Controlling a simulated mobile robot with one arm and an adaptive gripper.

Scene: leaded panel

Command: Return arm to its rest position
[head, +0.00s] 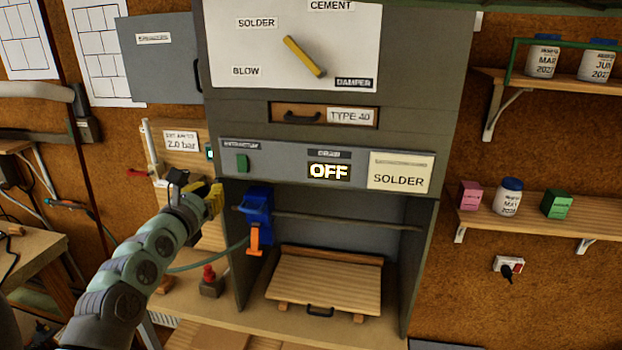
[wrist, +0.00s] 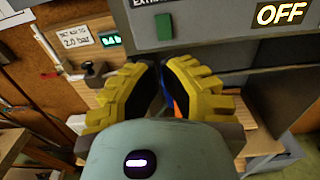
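My arm reaches up from the lower left in the head view. My gripper (head: 214,196) has yellow fingers and is just left of a blue tool (head: 258,203) with an orange tip that hangs on the bar inside the grey cabinet. In the wrist view my gripper (wrist: 163,88) shows its two yellow fingers apart, with a gap between the tips. No held object shows between them. A bit of blue and orange shows behind the right finger, beyond the gripper. Whether the gripper touches the tool, I cannot tell.
The extraction panel (head: 325,165) reads OFF and has a green switch (head: 242,163). A wooden board (head: 325,282) with a handle lies inside the cabinet. A red-topped item (head: 210,282) stands on the bench at left. Shelves (head: 550,218) with jars are at right.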

